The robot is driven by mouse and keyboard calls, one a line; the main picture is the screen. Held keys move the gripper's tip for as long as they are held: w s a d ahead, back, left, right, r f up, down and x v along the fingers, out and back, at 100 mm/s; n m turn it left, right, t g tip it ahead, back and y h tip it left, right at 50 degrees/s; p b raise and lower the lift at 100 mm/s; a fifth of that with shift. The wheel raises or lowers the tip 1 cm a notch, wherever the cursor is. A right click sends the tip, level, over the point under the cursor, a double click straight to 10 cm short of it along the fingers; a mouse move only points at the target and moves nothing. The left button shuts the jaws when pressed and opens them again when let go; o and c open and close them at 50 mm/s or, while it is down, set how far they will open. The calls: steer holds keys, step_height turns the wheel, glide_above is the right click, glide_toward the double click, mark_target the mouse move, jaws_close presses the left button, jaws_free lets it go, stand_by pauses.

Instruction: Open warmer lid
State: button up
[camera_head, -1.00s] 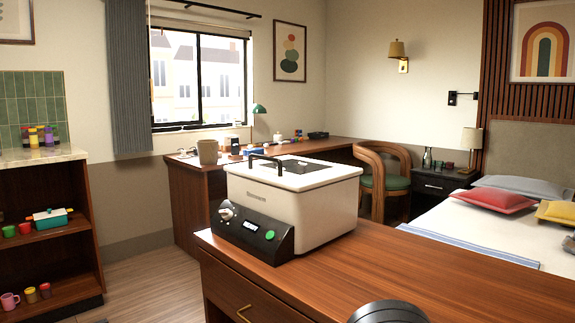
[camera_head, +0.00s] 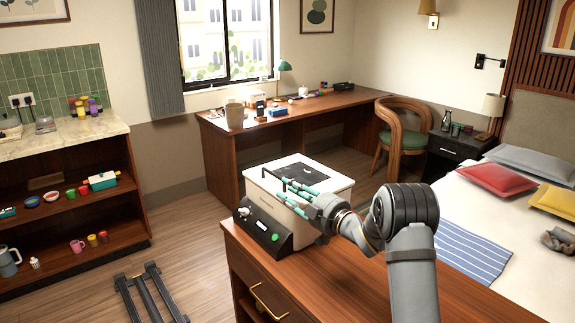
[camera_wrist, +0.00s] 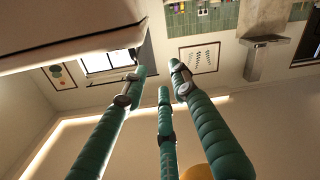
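The warmer (camera_head: 262,200) is a white box with a black front panel carrying a knob, a small display and a green button. It stands on the wooden counter. Its white lid (camera_head: 335,181) lies flat and shut, with a dark panel and a black bar handle (camera_head: 266,170) along the front. My gripper (camera_head: 290,187) has teal fingers and comes from the right, its fingertips close to the handle. Contact cannot be told. In the wrist view, my gripper's fingertips (camera_wrist: 160,75) are apart with nothing visible between them; a pale surface of the warmer (camera_wrist: 60,35) fills the upper left.
The wooden counter (camera_head: 400,290) extends right of the warmer under my arm. A desk (camera_head: 222,125) with small items and a green chair (camera_head: 398,140) stand behind. A shelf unit (camera_head: 120,150) is at left, and a bed (camera_head: 440,215) at right.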

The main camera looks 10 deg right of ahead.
mark_target(299, 202)
steer(key=d, duration=0.1)
steer(key=w+d+f, duration=0.1)
steer(key=d+h, duration=0.1)
steer(key=shift+w+f+m+t, duration=0.3)
steer(key=shift+w+f, duration=0.05)
steer(key=p+x, duration=0.3)
steer(key=x, duration=0.6)
steer(key=shift+w, duration=0.45)
steer(key=shift+c, duration=1.4)
steer(key=c, duration=0.4)
jaws_close()
